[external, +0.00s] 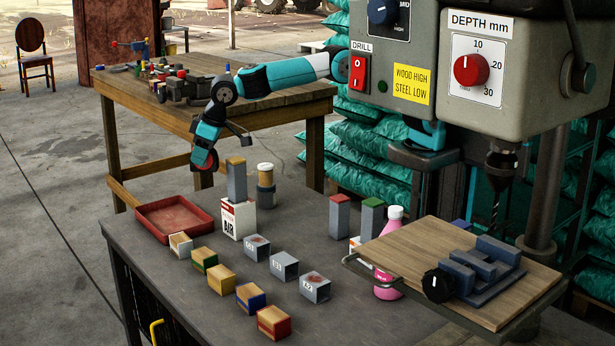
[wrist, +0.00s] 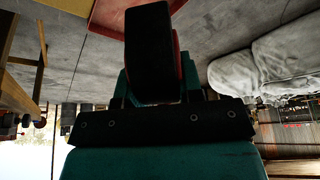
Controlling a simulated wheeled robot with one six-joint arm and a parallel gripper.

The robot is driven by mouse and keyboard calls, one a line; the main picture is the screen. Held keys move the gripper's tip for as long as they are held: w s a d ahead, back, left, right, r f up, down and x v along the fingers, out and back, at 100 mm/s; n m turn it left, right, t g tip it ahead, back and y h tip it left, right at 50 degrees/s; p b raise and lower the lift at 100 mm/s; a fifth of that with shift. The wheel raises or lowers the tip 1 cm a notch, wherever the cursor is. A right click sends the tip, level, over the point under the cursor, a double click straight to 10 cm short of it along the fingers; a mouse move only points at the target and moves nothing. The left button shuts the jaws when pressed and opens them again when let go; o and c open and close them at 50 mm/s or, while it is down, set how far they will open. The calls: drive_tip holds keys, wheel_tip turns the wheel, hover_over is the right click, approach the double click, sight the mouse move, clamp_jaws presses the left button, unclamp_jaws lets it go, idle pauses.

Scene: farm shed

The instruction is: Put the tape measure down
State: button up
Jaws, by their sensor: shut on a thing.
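My gripper (external: 205,158) hangs above the workbench, high over the back right part of the red tray (external: 150,233). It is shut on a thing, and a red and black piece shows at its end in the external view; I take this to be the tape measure. In the wrist view a black block-like shape (wrist: 150,50) fills the middle, with a red edge (wrist: 178,55) beside it. Which parts are finger and which are tape measure is hard to tell. The red tray also shows at the top of the wrist view (wrist: 108,15).
Several small boxes (external: 221,280) stand in rows in front. A drill press with a wooden table (external: 430,262) and pink bottle (external: 388,245) is at right.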

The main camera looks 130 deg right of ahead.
drive_tip(key=w+a+n+t+y, duration=0.15)
drive_tip(key=a+n, duration=0.45)
drive_tip(key=a, duration=0.9)
drive_tip(key=w+a+n+g+y, duration=0.1)
drive_tip(key=a+n+y, duration=0.35)
drive_tip(key=a, duration=1.05)
drive_tip(key=s+a+n+g+y, duration=0.1)
drive_tip(key=s+a+n, duration=0.4)
drive_tip(key=a, duration=0.7)
drive_tip(key=s+a+n+g, duration=0.1)
drive_tip(key=s+a+n, duration=0.45)
drive_tip(key=a, duration=0.55)
drive_tip(key=shift+n, duration=0.5)
drive_tip(key=f, duration=0.4)
drive_tip(key=f+b, duration=0.1)
drive_tip(key=f, duration=0.4)
drive_tip(key=a+f+b, duration=0.1)
drive_tip(key=f, duration=0.4)
drive_tip(key=shift+f, duration=2.55)
